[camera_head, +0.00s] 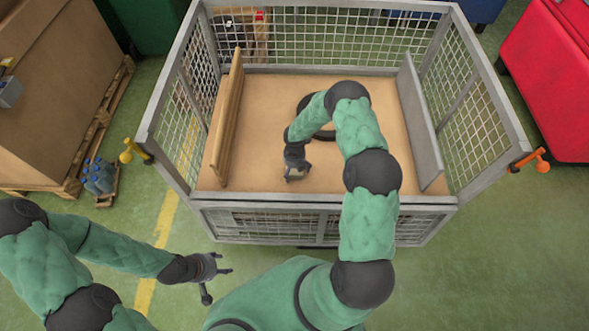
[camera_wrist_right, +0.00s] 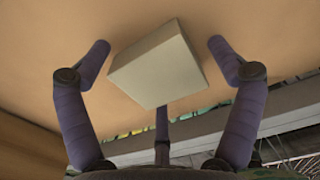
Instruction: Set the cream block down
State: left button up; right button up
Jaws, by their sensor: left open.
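The cream block (camera_wrist_right: 157,65) shows in the right wrist view between the fingers of my right gripper (camera_wrist_right: 160,58). Two fingers stand wide on either side, with narrow gaps seen between them and the block; a third finger is partly hidden behind its lower edge. In the head view my right gripper (camera_head: 295,176) is low inside the mesh cage (camera_head: 325,203), over its tan floor (camera_head: 245,150). The block cannot be made out clearly there, and I cannot tell whether it touches the floor. My left gripper (camera_head: 226,271) is open and empty outside the cage, at the lower left.
A dark ring (camera_head: 303,103) lies on the cage floor, partly hidden by my right arm. A wooden board (camera_head: 229,120) stands at the left and a grey panel (camera_head: 419,125) at the right. Blue bottles (camera_head: 98,176) and a red bin (camera_head: 550,80) are outside.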

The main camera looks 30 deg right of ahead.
jog(key=shift+r, duration=0.1)
notch_tip(320, 180, up, 12)
jog(key=p, duration=0.6)
jog(key=s+a+f+m+y, duration=0.1)
jog(key=s+a+m+y, duration=0.1)
jog(key=s+a+m, duration=0.35)
jog(key=s+a+f+m+y, duration=0.1)
jog(key=s+a+m, duration=0.2)
jog(key=a+m, duration=0.45)
jog(key=s+a+r+m+y, duration=0.1)
jog(key=s+a+m, duration=0.7)
jog(key=s+m, duration=0.5)
jog(key=m, duration=0.6)
jog(key=shift+s+a+r, duration=0.15)
jog(key=shift+s+r, duration=0.15)
jog(key=shift+r, duration=0.1)
